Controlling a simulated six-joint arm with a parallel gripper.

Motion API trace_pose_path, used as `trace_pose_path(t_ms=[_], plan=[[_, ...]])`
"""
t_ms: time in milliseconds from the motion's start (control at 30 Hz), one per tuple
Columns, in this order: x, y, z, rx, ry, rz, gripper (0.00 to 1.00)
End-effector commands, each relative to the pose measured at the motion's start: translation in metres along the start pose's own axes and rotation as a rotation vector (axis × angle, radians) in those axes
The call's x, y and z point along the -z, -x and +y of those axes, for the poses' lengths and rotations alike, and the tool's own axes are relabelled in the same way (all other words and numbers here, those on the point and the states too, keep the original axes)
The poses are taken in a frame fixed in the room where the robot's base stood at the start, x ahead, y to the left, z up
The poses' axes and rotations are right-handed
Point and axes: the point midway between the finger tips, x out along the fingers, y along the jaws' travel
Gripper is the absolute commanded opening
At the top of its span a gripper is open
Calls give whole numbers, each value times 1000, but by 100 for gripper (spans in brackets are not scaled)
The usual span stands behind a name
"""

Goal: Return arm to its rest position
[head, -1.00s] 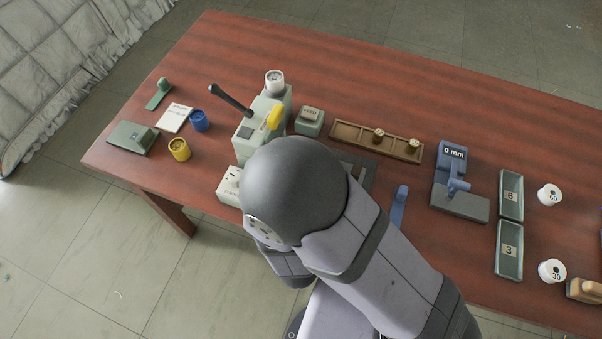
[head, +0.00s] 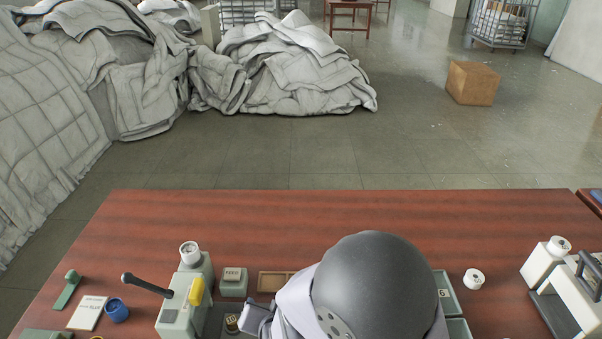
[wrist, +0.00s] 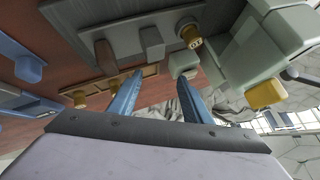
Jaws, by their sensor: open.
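My arm is folded over the front middle of the red-brown table (head: 330,225) in the head view. Its dark round joint hides much of the table behind it. My gripper (wrist: 160,78) shows in the wrist view, with its two blue-grey fingers apart and nothing between them. In that view it points over the table, which appears at the top of the picture. Small brass knobs (wrist: 190,38) and a wooden tray (wrist: 150,72) lie beyond the fingers, apart from them. The fingers cannot be made out in the head view.
A pale green machine (head: 180,312) with a black lever and yellow handle stands left of my arm. A FEED block (head: 233,280) is beside it. A white spool (head: 474,279) and a white machine (head: 545,262) stand right. The table's back strip is clear. Duvet heaps (head: 290,65) lie beyond.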

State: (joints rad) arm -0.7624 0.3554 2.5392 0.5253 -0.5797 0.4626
Motion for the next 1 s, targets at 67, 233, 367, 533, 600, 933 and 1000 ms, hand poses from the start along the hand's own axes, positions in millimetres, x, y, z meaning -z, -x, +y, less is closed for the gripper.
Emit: trace_pose_path(t_ms=[67, 233, 367, 533, 600, 933, 1000], plan=[[20, 8, 16, -36, -35, -46, 44], [32, 33, 60, -131, 18, -195, 44], [34, 64, 101, -209, 100, -331, 44], [32, 115, 152, -300, 189, -503, 44], [29, 135, 168, -329, 211, -564, 44], [21, 181, 200, -387, 254, -703, 44], [20, 182, 201, -388, 255, -707, 44]])
